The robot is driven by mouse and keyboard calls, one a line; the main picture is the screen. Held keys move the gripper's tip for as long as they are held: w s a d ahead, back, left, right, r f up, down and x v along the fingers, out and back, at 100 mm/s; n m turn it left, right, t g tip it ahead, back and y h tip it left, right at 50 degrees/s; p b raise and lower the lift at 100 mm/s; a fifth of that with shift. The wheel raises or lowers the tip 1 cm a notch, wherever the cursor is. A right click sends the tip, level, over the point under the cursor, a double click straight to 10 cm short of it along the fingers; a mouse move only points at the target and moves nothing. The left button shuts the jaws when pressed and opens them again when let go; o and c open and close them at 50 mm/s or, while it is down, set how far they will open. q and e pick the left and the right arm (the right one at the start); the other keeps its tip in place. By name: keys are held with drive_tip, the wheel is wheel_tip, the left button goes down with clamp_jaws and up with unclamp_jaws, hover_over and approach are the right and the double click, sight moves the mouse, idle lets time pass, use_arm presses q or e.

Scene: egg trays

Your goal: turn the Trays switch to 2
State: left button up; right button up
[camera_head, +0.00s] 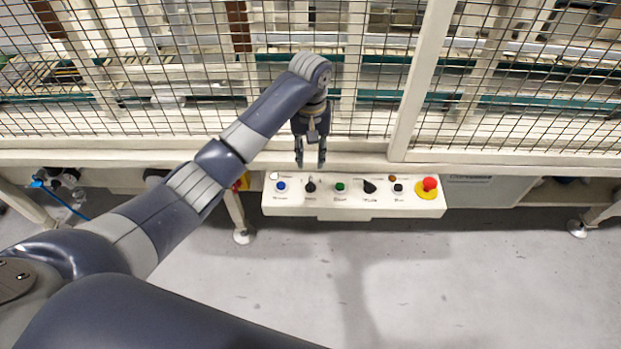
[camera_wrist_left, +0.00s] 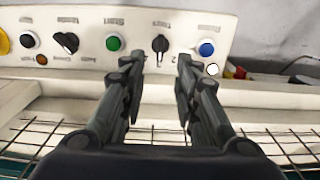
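In the left wrist view the panel is upside down, and the switch (camera_wrist_left: 160,44) lies just beyond and between the fingertips. Its small labels are too blurred to read its setting surely. My left gripper (camera_head: 310,163) points down at the panel's rear edge, behind the switch. Its fingers (camera_wrist_left: 162,66) are apart with nothing between them, not visibly touching the knob. My right gripper is out of view.
A black Mode switch (camera_head: 369,187), a black button (camera_head: 398,188) and a red emergency stop (camera_head: 430,184) on a yellow base sit farther right on the panel. A wire mesh fence (camera_head: 500,100) stands behind. The floor in front is clear.

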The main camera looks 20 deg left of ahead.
sight(310, 182)
use_arm(q)
wheel_tip(310, 182, down, 11)
drive_tip(key=shift+r, duration=0.15)
drive_tip(key=shift+c, duration=0.3)
clamp_jaws()
